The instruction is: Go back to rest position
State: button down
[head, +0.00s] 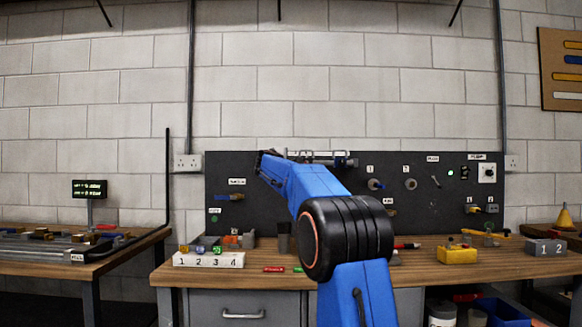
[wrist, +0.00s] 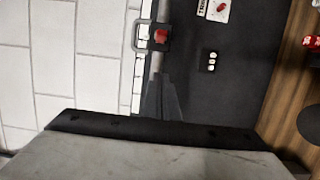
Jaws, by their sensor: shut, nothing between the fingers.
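My gripper (wrist: 160,100) shows in the wrist view as narrow grey fingers beyond the broad grey body at the bottom. It is shut and empty. In the wrist view it points along the upper edge of the dark panel, with a grey rod and a square frame around a red part (wrist: 160,35) beyond the fingertips. I cannot tell how far apart they are. In the head view my blue arm reaches up and left before the dark panel (head: 420,215); its fingers cannot be made out clearly there.
The workbench (head: 440,270) holds a numbered white block (head: 209,260), a yellow box (head: 457,255), a grey numbered block (head: 545,248) and red and green pieces. Another bench (head: 100,265) with metal rails stands at left.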

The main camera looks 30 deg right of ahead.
jog(key=v, duration=0.6)
jog(key=shift+a, duration=0.15)
jog(key=shift+s+f, duration=0.1)
jog(key=shift+s, duration=0.1)
jog(key=s+a+f+m+g+y, duration=0.2)
jog(key=s+a+f+y, duration=0.2)
jog(key=s+a+f, duration=0.6)
jog(key=s+a+f+m+g+y, duration=0.2)
jog(key=s+a+f+y, duration=0.3)
jog(key=s+a+f, duration=0.6)
jog(key=s+a+f+m+g+y, duration=0.3)
jog(key=s+a+f, duration=0.8)
jog(key=s+f, duration=1.7)
jog(key=s+m+y, duration=0.1)
jog(key=s, duration=0.3)
jog(key=shift+s+a, duration=0.2)
jog(key=shift+a, duration=0.05)
